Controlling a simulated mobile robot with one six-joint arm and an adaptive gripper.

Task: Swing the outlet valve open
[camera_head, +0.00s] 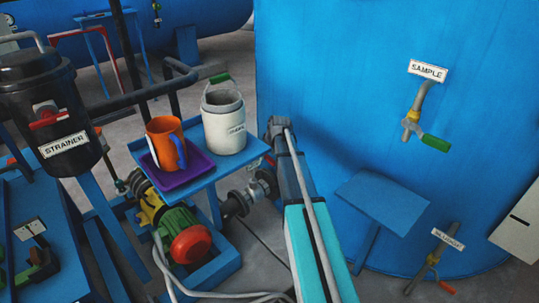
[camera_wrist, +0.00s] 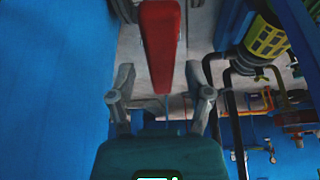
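A long red lever handle (camera_wrist: 160,45) runs down from the top of the wrist view. It appears to be the outlet valve's handle, but no label shows there. My gripper (camera_wrist: 160,78) is open, with one grey finger on each side of the lever's near end. I see gaps on both sides, and I cannot tell the depth between lever and fingers. The valve body at the lever's far end is mostly out of view. In the head view my arm reaches away beside the big blue tank (camera_head: 330,70), and my fingers and this lever are hidden.
The tank has a SAMPLE valve (camera_head: 412,120) with a green handle and a lower labelled valve (camera_head: 425,270). A blue stand (camera_head: 205,180) left of my arm holds an orange mug (camera_head: 163,140) and a white jug (camera_head: 222,125). A pump (camera_head: 175,225) sits below it.

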